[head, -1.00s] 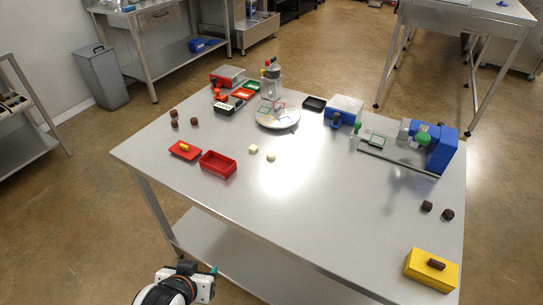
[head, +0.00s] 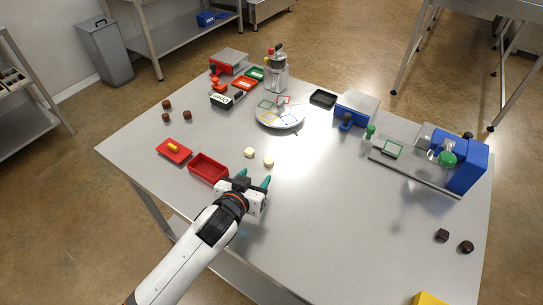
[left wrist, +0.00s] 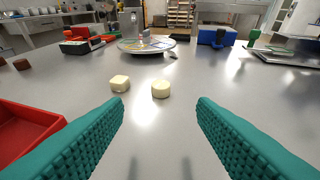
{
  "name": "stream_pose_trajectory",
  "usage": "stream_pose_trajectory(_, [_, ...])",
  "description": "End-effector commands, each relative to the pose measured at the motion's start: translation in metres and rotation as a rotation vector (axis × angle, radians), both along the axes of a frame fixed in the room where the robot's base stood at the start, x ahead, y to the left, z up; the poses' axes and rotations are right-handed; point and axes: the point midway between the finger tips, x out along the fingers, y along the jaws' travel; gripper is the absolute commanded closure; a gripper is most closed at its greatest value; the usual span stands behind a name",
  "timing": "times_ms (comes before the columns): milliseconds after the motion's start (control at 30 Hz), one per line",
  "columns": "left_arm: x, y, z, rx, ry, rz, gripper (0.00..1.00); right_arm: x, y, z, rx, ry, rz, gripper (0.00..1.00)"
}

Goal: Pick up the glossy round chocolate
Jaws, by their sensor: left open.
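A round cream chocolate (head: 268,162) lies on the steel table, just beyond my left gripper. In the left wrist view the round cream chocolate (left wrist: 160,89) sits midway between the fingers and beyond their tips. A squarer cream piece (head: 249,153) lies to its left, and this piece also shows in the left wrist view (left wrist: 119,83). My left gripper (head: 254,178) is open and empty, low over the table, its teal fingers pointing at the cream pieces. My right gripper is not in view.
A round plate (head: 291,120) is behind the cream pieces. Brown pieces (head: 187,115) lie far left, dark pieces (head: 442,235) at right.

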Motion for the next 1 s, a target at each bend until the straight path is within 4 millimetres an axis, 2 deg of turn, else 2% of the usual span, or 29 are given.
stream_pose_trajectory(100, [0.02,-0.008,-0.007,0.0,0.0,0.0,0.48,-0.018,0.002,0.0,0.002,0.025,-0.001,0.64])
stream_pose_trajectory(200, [0.031,-0.012,-0.013,0.001,0.001,0.001,0.48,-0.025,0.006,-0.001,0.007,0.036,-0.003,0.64])
stream_pose_trajectory(367, [0.039,-0.015,-0.016,-0.001,0.0,0.0,0.48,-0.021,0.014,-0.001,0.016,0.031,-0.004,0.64])
stream_pose_trajectory(533, [0.059,-0.023,-0.023,0.001,0.001,0.0,0.48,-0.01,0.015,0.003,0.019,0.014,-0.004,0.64])
stream_pose_trajectory(700, [0.078,-0.03,-0.032,0.001,0.001,0.001,0.48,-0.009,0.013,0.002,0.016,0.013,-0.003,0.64])
stream_pose_trajectory(1000, [0.082,-0.032,-0.034,-0.001,0.001,-0.001,0.48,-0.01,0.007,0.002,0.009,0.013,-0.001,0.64])
